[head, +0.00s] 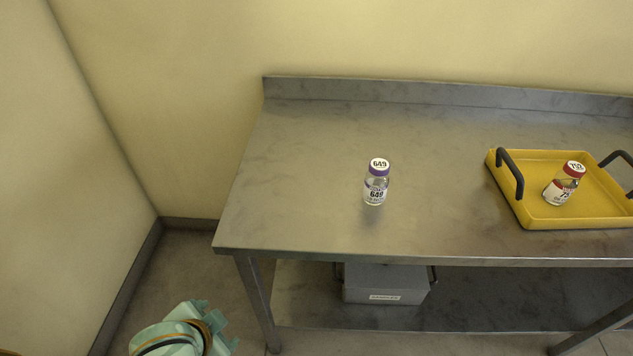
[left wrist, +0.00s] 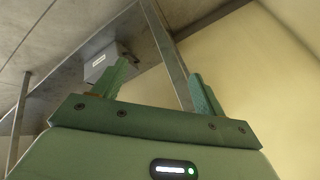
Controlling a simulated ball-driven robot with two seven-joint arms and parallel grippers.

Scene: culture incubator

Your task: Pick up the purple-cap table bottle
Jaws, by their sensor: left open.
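The purple-cap bottle (head: 376,182) stands upright on the steel table (head: 310,150), left of the yellow tray. It is clear, with a white label and a cap both reading 649. My left gripper (left wrist: 159,68) is open and empty in the left wrist view, its two green fingers spread apart. In the head view, part of my left arm shows at the bottom left, low beside the table's front left leg and well away from the bottle. The bottle is not in the left wrist view. My right gripper is in neither view.
A yellow tray (head: 535,216) with dark handles holds a red-cap bottle (head: 563,185) on the table's right. A grey box (head: 385,284) sits on the lower shelf (head: 480,300). The table has a raised back edge. The tabletop around the purple-cap bottle is clear.

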